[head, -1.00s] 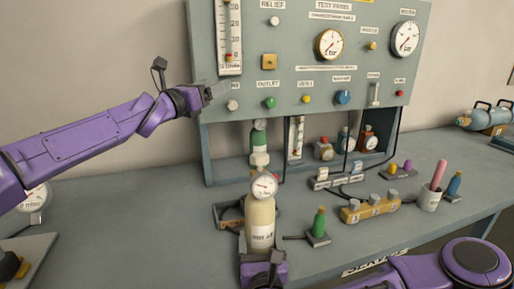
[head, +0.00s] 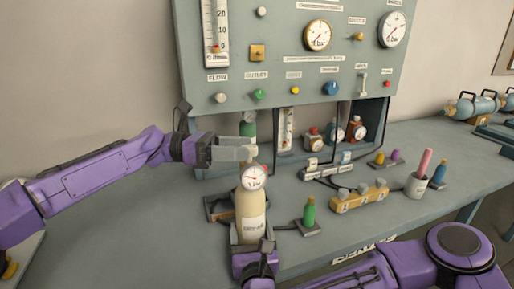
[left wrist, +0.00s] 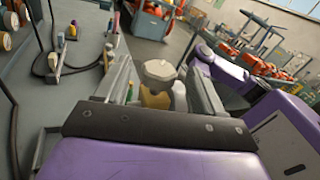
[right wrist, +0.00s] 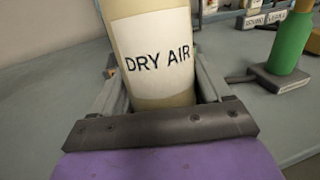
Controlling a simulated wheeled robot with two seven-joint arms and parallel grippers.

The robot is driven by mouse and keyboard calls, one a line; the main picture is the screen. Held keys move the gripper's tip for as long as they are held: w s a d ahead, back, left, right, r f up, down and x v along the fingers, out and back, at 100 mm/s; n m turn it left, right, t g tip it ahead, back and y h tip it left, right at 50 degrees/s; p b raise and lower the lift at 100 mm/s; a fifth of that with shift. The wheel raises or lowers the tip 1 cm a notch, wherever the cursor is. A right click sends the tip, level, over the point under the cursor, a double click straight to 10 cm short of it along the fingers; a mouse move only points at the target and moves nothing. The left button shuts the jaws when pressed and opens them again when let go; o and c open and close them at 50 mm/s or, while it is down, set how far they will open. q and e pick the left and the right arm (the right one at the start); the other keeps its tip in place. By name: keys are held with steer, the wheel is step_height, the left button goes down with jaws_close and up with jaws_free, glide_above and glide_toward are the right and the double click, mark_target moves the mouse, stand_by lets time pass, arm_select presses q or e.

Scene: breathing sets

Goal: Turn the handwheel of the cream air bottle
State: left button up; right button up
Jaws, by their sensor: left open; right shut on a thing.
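The cream air bottle (head: 250,213) stands upright at the front of the bench with a round white gauge (head: 254,177) at its top. My right gripper (head: 252,246) is shut around its lower body. The right wrist view shows the bottle's "DRY AIR" label (right wrist: 157,58) between the fingers. My left gripper (head: 250,149) is open, just above and behind the gauge, pointing right. Contact cannot be told.
A small green bottle (head: 309,213) and a yellow block (head: 358,198) are to the right. The grey test panel (head: 290,80) rises behind.

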mark_target(256, 149)
arm_select(q)
steer(key=d, duration=0.4)
steer(key=shift+s+d, duration=0.1)
steer(key=shift+d, duration=0.15)
steer(key=c, duration=1)
steer(key=shift+m+g, duration=0.3)
steer(key=shift+g, duration=0.2)
steer(key=m+g, duration=0.1)
steer(key=g, duration=0.1)
steer(key=m+g+y, duration=0.1)
steer(key=m+g, duration=0.1)
steer(key=g, duration=0.1)
steer(key=m+g, duration=0.2)
steer(key=shift+s+r+g+y, duration=0.3)
steer(key=shift+s+y, duration=0.05)
steer(key=shift+y, duration=0.05)
steer(key=shift+a+m+g, duration=0.15)
steer(key=shift+m+g, duration=0.15)
steer(key=shift+s+f+y, duration=0.1)
steer(key=shift+s+y, duration=0.05)
steer(key=shift+y, duration=0.15)
